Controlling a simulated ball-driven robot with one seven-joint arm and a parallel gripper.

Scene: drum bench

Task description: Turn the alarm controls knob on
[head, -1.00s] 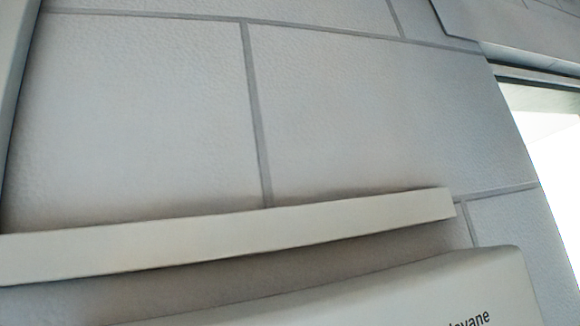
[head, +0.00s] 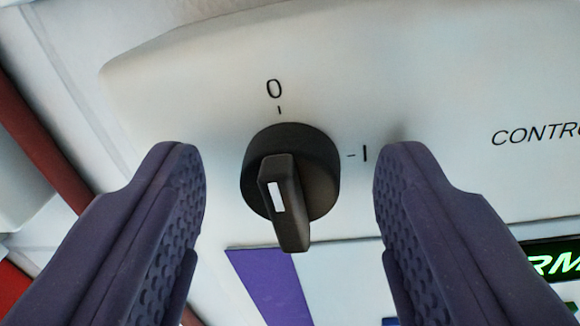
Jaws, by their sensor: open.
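The black rotary knob (head: 290,190) sits on a pale panel (head: 430,70) in the middle of the head view. It has a raised grip bar with a white mark. A "0" with a tick is printed above it, and a "-I" mark to its right. The bar runs nearly up and down in the picture, leaning slightly. My gripper (head: 290,165) is open, with one dark purple finger on each side of the knob. Gaps show between both fingers and the knob, and nothing is held.
Printed text beginning "CONTRO" (head: 535,135) and a lit green display with "RM" (head: 555,262) lie at the right. A purple stripe (head: 270,285) is below the knob. Brownish-red bars (head: 45,150) run past the panel at the left.

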